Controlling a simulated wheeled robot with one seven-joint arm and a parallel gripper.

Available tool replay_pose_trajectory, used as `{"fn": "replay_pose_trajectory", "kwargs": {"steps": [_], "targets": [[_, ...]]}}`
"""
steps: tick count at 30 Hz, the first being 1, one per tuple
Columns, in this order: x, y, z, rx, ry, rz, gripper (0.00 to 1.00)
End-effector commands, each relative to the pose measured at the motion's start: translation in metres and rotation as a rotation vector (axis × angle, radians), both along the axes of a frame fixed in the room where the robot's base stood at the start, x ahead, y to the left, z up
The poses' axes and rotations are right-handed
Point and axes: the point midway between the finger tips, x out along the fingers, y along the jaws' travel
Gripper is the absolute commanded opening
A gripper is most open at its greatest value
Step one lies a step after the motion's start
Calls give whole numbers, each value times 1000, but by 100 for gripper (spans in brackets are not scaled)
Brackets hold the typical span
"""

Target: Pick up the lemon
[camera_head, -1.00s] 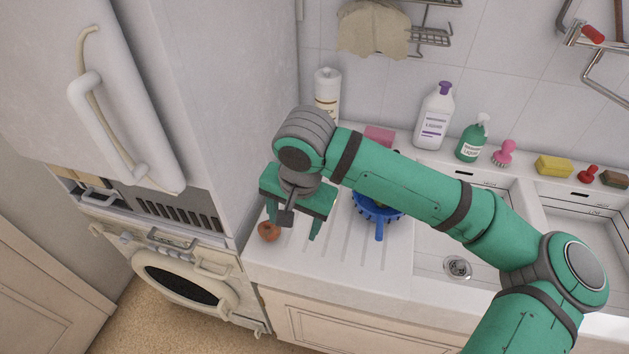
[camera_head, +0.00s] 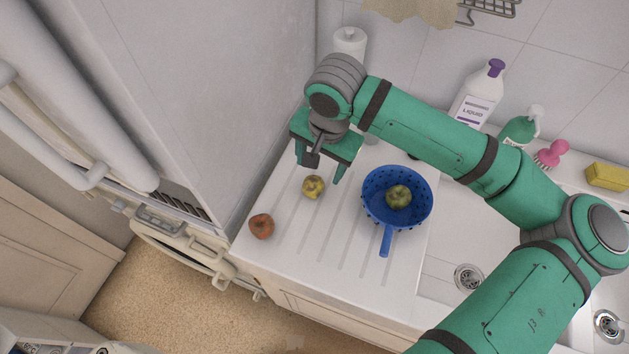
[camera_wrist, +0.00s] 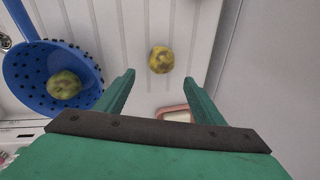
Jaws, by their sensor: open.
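A mottled yellow fruit, which looks like the lemon (camera_head: 313,187), lies on the ribbed white drainboard (camera_head: 330,245). It also shows in the wrist view (camera_wrist: 161,59), ahead of and between the fingers. My gripper (camera_head: 318,172) is open and empty above the board, apart from the fruit. Its two green fingers show in the wrist view (camera_wrist: 157,95). A second, greener round fruit (camera_head: 398,196) lies inside the blue colander (camera_head: 372,213); I cannot tell its kind for certain. No part of the yellow fruit is hidden.
A reddish-brown round item (camera_head: 261,226) lies near the board's left edge. A pinkish block (camera_wrist: 174,113) shows below the fingers in the wrist view. The sink (camera_head: 455,250) is at right; a fridge wall (camera_head: 215,90) closes the left.

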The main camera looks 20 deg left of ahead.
Motion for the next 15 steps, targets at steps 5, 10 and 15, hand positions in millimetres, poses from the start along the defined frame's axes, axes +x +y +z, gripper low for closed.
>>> {"fn": "replay_pose_trajectory", "kwargs": {"steps": [5, 10, 15], "targets": [[1, 2, -14, 0, 0, 1, 63], [-2, 5, -27, -1, 1, 3, 63], [-6, 9, -51, 0, 1, 0, 63]]}}
